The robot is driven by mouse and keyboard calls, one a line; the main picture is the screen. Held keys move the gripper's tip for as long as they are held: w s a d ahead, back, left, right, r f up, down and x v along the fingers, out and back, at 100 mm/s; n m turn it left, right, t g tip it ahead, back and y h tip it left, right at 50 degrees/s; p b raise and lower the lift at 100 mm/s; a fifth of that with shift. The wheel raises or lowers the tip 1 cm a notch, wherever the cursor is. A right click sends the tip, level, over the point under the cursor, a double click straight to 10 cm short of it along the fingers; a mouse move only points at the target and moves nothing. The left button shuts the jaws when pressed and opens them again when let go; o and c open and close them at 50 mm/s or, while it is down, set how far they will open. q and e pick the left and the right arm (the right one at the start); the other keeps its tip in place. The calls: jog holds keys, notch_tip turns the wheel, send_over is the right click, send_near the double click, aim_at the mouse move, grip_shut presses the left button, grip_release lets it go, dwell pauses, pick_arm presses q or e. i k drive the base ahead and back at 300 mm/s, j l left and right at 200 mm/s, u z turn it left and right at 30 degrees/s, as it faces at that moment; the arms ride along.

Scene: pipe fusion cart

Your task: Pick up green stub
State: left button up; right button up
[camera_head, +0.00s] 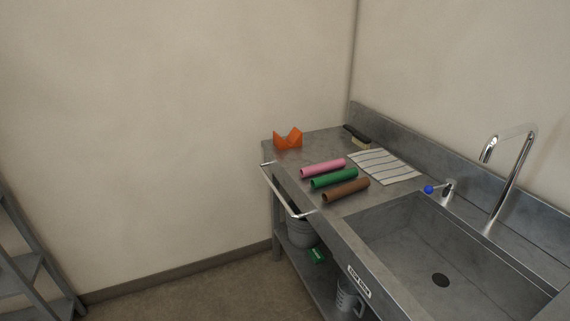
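The green stub (334,178) is a short pipe lying on the metal counter (315,149) to the left of the sink. It lies between a pink stub (323,168) behind it and a brown stub (346,190) in front of it, all roughly parallel. Neither of my grippers is in the head view.
An orange V-shaped block (288,138) stands at the counter's back left corner. A striped cloth (384,166) and a brush (357,136) lie right of the stubs. A rail (278,190) runs along the counter's left edge. The sink (440,250) has a tall faucet (511,180).

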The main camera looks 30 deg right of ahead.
aim_at(322, 180)
jog(key=i+z, duration=0.15)
jog(key=i, duration=0.35)
jog(key=i+j+z, duration=0.2)
jog(key=i, duration=0.25)
jog(key=i+z, duration=0.15)
jog(key=i, duration=0.35)
